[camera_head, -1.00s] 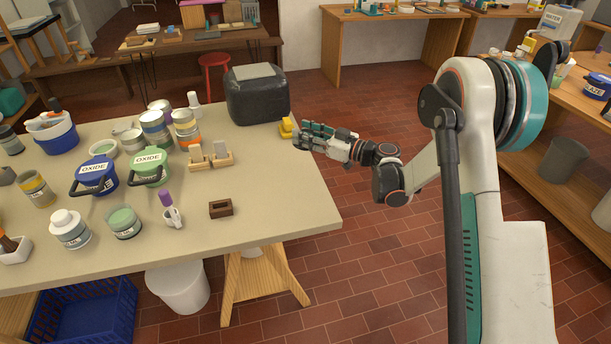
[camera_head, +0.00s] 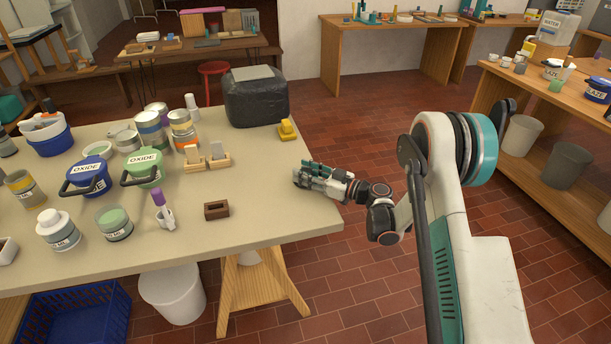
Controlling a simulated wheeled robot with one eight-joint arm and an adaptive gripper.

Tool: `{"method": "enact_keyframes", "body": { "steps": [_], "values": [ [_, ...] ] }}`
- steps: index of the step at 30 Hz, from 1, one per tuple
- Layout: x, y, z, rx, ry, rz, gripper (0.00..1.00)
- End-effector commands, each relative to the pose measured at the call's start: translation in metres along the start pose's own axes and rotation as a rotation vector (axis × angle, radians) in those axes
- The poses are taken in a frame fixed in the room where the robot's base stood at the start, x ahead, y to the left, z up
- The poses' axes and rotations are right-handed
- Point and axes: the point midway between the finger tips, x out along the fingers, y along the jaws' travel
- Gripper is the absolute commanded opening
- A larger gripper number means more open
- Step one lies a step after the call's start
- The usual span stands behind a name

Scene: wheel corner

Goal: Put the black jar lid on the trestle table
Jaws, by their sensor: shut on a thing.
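The trestle table (camera_head: 268,205) has a pale top and wooden trestle legs, and fills the left and middle of the view. My gripper (camera_head: 303,178) is over the table's right edge, low near the top. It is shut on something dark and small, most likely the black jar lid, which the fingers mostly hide. I cannot tell whether it touches the table. No other black jar lid is clear to see.
A yellow object (camera_head: 287,131) and a black wrapped block (camera_head: 256,98) stand at the table's back right. A small brown block (camera_head: 216,210) lies left of my gripper. Jars and tubs crowd the left. The table's front right is bare.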

Motion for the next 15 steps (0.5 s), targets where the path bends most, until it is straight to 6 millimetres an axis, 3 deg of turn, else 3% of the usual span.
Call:
{"method": "enact_keyframes", "body": {
  "steps": [10, 11, 12, 15],
  "values": [
    [0.0, 0.0, 0.0023, 0.0, 0.0, 0.0, 0.15],
    [0.0, -0.0001, 0.0018, 0.0, 0.0, 0.0, 0.44],
    [0.0, -0.0001, 0.0017, 0.0, 0.0, 0.0, 0.53],
    [0.0, -0.0001, 0.0016, 0.0, 0.0, 0.0, 0.57]
  ]
}}
